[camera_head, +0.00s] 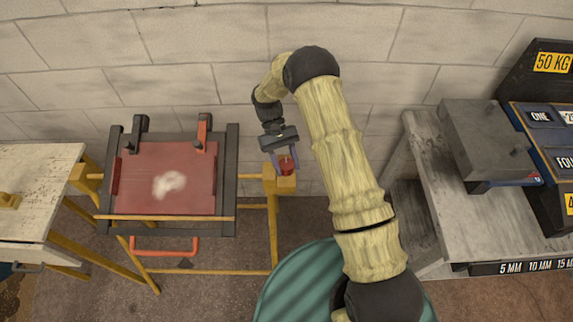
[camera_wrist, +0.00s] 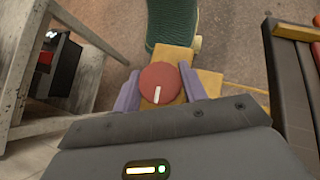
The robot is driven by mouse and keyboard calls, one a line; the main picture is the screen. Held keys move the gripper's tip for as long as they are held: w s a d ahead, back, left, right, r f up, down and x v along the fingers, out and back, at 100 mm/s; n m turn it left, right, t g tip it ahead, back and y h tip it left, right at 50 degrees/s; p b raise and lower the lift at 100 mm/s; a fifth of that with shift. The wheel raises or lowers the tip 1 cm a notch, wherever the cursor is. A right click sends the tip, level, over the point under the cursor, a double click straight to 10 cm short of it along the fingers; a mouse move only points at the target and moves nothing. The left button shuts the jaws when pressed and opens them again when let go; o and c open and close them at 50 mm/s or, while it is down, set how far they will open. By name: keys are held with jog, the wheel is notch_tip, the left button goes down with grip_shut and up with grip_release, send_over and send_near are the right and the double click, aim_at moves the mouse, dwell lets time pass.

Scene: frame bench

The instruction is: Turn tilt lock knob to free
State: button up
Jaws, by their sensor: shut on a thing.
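The tilt lock knob (camera_head: 286,165) is red and sits on a yellow block (camera_head: 281,184) at the right side of the frame bench. In the wrist view the knob (camera_wrist: 160,84) is round with a white mark that runs nearly straight along the picture's vertical, in its lower half. My gripper (camera_head: 285,160) is shut on the knob. In the wrist view the purple fingers of my gripper (camera_wrist: 163,92) stand on both sides of it. No label for free or locked is readable.
A dark frame (camera_head: 229,185) with a red panel (camera_head: 140,187) and pale patch stands left of the knob. An orange handle (camera_head: 165,252) is below it. A wooden table (camera_head: 40,165) is at far left. A grey bench (camera_head: 455,215) with labelled boxes stands right.

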jog(key=n+h, duration=0.1)
jog(key=n, duration=0.1)
jog(key=n+t+h, duration=0.1)
jog(key=shift+a+r+n+t+h, duration=0.1)
jog(key=shift+n+t+h, duration=0.2)
jog(key=shift+n, duration=0.1)
jog(key=n+t+h, duration=0.2)
jog(key=n, duration=0.2)
jog(key=shift+n+t, duration=0.3)
jog(key=shift+t, duration=0.1)
jog(key=n+t+h, duration=0.1)
jog(key=n+t, duration=0.2)
jog(key=n, duration=0.1)
jog(key=shift+b, duration=0.3)
jog(key=shift+n+t+b, duration=0.35)
jog(key=shift+n+t, duration=1.15)
jog(key=shift+n, duration=0.4)
jog(key=o, duration=1)
